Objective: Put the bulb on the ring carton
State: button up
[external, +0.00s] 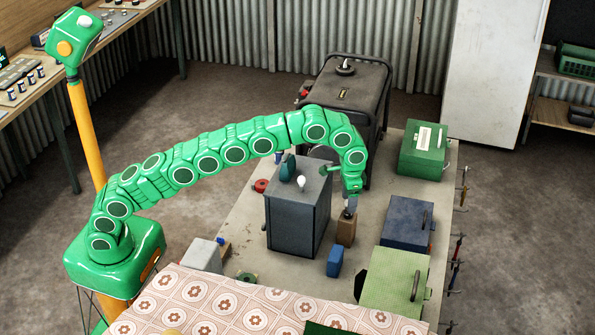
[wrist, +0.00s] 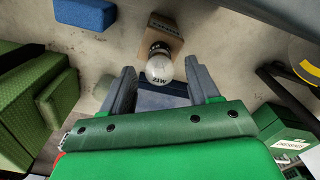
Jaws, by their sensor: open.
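The carton also shows in the external view (external: 346,230), on the bench beside the grey cabinet. My gripper (external: 350,203) points down just above the carton. In the wrist view its two fingers (wrist: 163,86) are apart, one on either side of the bulb's glass. A gap shows beside the glass. The bulb is hard to make out in the external view.
A grey cabinet (external: 292,222) stands left of the carton, with a white bulb-shaped object (external: 301,183) and a dark green item (external: 287,168) on top. A blue block (external: 335,260) stands in front. Blue (external: 407,222) and green (external: 424,150) boxes stand to the right.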

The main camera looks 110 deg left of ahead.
jog(key=shift+r, duration=2.2)
jog(key=shift+d, duration=0.1)
jog(key=shift+s+d+r, duration=0.1)
jog(key=shift+d+r, duration=0.05)
jog(key=shift+d, duration=0.1)
jog(key=s+d+r+m, duration=0.1)
jog(key=s+d+r, duration=0.3)
jog(key=s+d, duration=0.3)
jog(key=s+d+r+m+g, duration=0.1)
jog(key=s+d+r, duration=0.2)
jog(key=s+d, duration=0.5)
jog(key=s+d+r+m, duration=0.1)
jog(key=s+d+r, duration=0.3)
jog(key=s+d, duration=0.3)
jog(key=s+d+f, duration=0.2)
jog(key=s+d, duration=0.1)
jog(key=s, duration=0.8)
jog(key=s+d+f+m, duration=0.1)
jog(key=s+d+f, duration=0.2)
jog(key=s, duration=0.9)
jog(key=s+d+f+m, duration=0.1)
jog(key=s+d+f, duration=0.2)
jog(key=s, duration=0.8)
jog(key=shift+s+d+g, duration=0.4)
jog(key=shift+d, duration=0.15)
